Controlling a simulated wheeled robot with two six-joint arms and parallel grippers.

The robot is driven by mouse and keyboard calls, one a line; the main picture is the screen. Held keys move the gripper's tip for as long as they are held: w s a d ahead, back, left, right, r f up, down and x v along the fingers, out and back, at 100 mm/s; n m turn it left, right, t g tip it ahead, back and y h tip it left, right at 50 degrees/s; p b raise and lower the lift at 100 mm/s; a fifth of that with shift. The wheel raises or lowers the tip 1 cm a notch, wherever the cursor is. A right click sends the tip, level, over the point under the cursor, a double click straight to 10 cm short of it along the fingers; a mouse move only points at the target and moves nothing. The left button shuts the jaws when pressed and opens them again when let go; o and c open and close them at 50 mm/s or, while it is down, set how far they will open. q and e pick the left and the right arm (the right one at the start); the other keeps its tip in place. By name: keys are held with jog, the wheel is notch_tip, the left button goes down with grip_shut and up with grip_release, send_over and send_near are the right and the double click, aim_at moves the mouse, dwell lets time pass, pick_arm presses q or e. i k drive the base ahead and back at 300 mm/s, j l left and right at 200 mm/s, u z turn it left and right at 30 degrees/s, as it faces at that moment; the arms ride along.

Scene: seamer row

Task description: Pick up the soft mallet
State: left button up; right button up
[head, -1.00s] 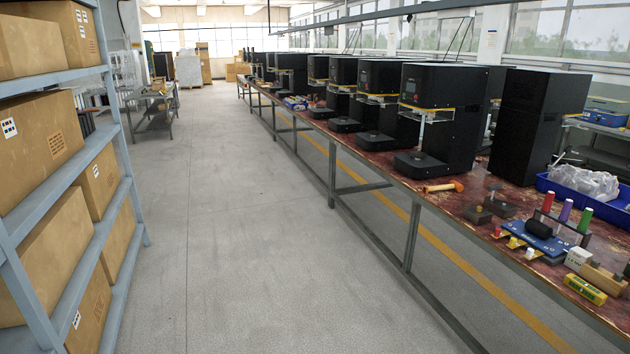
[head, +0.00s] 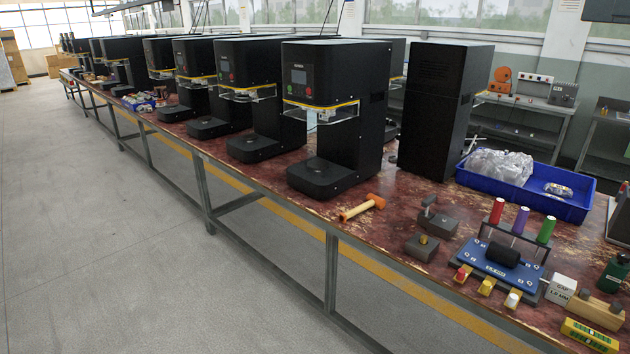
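A small mallet with an orange head and a yellowish handle (head: 358,209) lies on the red-brown worktable (head: 290,208) near its front edge. It is in front of the nearest black seamer machine (head: 335,110) and left of two dark metal blocks. Its handle points left toward the table edge. Neither of my grippers is in the head view.
A blue fixture (head: 500,262) with red, purple and green handles stands right of the blocks (head: 436,222). A blue tray (head: 525,190) with clear bags is behind it. A yellow level (head: 590,335) lies at the front right. The grey floor (head: 130,270) left of the table is open.

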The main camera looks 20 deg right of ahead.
aim_at(371, 200)
jog(key=i+j+z, duration=0.15)
jog(key=i+z, duration=0.2)
jog(key=i, duration=0.3)
jog(key=i+j+z, duration=0.4)
jog(key=i, duration=0.25)
jog(key=i+j+z, duration=0.35)
jog(key=i, duration=0.2)
